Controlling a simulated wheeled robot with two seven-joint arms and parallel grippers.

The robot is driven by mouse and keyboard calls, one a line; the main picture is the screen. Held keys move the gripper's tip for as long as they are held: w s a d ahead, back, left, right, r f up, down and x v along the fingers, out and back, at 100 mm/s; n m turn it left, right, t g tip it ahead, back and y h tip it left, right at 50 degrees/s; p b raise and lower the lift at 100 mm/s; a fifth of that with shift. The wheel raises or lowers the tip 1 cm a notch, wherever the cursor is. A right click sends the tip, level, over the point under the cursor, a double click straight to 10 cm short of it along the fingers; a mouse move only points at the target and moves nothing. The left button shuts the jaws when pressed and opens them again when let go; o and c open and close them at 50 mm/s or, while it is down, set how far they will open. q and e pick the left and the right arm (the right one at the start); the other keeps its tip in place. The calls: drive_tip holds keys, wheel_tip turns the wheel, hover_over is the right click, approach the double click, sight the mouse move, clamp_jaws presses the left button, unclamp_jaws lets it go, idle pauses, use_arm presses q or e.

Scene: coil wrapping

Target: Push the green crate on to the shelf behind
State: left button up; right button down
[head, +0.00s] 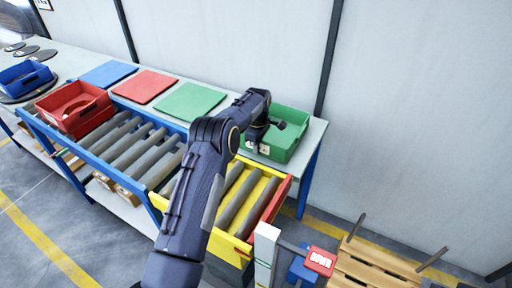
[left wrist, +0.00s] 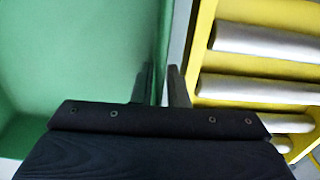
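The green crate (head: 286,143) is at the right end of the pale shelf (head: 232,103) behind the rollers, right of the flat green mat (head: 188,102). In the head view, my left gripper (head: 262,136) is at the crate's left side and my arm hides part of it. In the left wrist view, the fingers (left wrist: 160,85) stand close on either side of the green crate's wall (left wrist: 163,35), one inside and one outside. They look shut on this wall. My right gripper is not in view.
A yellow roller section (head: 240,203) lies in front of the crate. Red (head: 75,107) and blue (head: 25,79) crates are at left; red (head: 145,86) and blue (head: 108,74) mats lie on the shelf. A wooden pallet (head: 375,268) and red DOWN sign (head: 320,261) are front right.

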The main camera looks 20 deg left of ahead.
use_arm(q)
drive_tip(key=o, duration=0.3)
drive_tip(key=shift+f, duration=0.1)
wheel_tip(320, 180, up, 8)
drive_tip(key=shift+b, duration=0.35)
